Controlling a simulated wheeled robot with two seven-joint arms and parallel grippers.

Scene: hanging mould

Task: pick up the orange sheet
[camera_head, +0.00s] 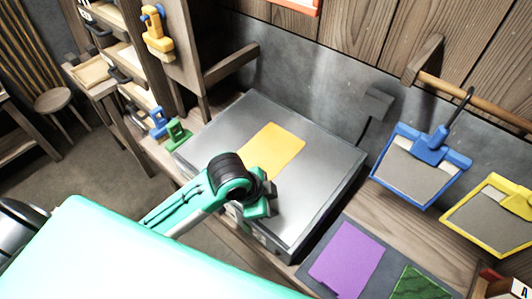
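The orange sheet (272,148) lies flat on top of a grey metal box-like surface (318,170). Its lower edge is partly hidden behind my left arm's wrist. My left gripper (262,200) is over the front part of the metal surface, just below the sheet in the picture. The fingers are small and partly hidden by the wrist, so I cannot tell whether they are open or shut. No sheet shows in them. My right gripper is not in view.
A purple sheet (346,260) and a green sheet (415,284) lie on a dark mat at lower right. A blue frame (410,168) and a yellow frame (497,215) hang at right. Blue and green clamps (177,134) stand left of the metal surface.

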